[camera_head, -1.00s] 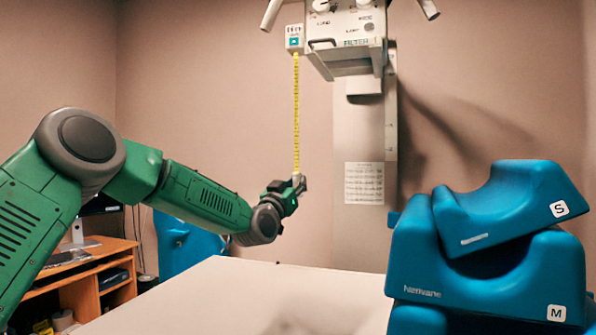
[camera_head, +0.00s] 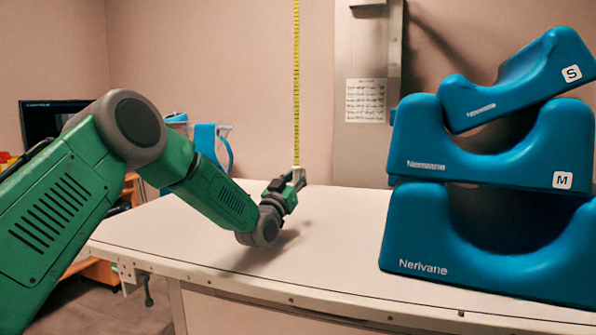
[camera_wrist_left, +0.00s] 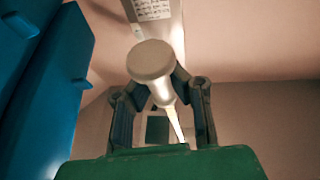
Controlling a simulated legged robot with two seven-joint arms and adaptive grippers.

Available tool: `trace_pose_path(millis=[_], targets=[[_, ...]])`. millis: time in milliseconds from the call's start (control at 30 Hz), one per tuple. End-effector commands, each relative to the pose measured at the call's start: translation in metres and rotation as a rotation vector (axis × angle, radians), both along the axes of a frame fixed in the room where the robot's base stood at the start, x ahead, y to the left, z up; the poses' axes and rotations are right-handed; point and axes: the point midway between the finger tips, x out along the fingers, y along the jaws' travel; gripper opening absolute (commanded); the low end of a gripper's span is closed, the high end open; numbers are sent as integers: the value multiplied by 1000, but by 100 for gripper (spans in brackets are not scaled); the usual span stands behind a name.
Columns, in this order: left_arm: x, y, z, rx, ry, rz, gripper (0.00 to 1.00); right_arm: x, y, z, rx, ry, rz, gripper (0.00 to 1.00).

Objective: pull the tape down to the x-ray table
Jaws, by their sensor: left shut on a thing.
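The yellow tape (camera_head: 296,90) runs straight down from the top edge of the head view to my left gripper (camera_head: 297,178). My left gripper is shut on the pale tab at the tape's lower end, low over the white x-ray table (camera_head: 190,235). In the left wrist view a round pale end piece (camera_wrist_left: 151,60) sits between the fingers, with a thin strip below it. The tape's upper end and its housing are out of the head view. My right gripper is not in view.
Blue positioning cushions (camera_head: 430,235) are stacked on the right of the table, the top one (camera_head: 515,85) tilted. A grey column (camera_head: 365,150) with a paper chart stands behind. A desk with a dark monitor (camera_head: 45,120) is at the back left. The table's middle is clear.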

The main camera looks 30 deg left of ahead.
Motion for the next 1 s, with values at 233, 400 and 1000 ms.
trace_pose_path(millis=[233,400,1000], targets=[[0,0,-7,0,4,-1,0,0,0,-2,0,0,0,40],[-1,-1,-7,0,4,-1,0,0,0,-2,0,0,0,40],[-11,0,-14,0,6,0,38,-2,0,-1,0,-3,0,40]])
